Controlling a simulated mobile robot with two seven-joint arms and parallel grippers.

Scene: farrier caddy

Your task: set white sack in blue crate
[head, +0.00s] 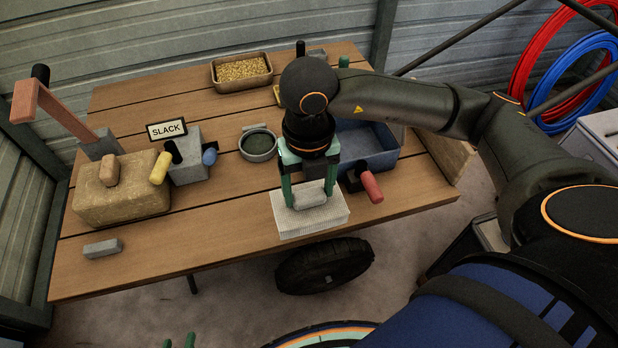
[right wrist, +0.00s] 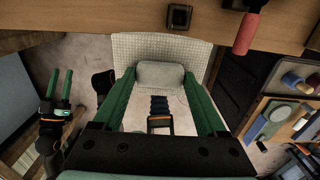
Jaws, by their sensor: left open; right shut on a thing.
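The white sack (head: 325,218) is a pale woven block with a grey grip on top. My right gripper (head: 309,193) is shut on that grey grip, one green finger on each side; the grip also shows between the fingers in the right wrist view (right wrist: 160,76). The sack is at the table's front edge, and I cannot tell how high it is held. The blue crate (head: 394,158) stands behind it to the right, partly hidden by my right arm. My left gripper (head: 180,341) shows only its green fingertips at the bottom, open and empty, low in front of the table.
A red-handled tool (head: 371,187) lies just right of the sack, before the crate. A round pot (head: 258,146), a SLACK sign (head: 167,129), a tan sack (head: 140,202) and a grain tray (head: 218,82) are on the table (head: 215,220). The front middle-left is clear.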

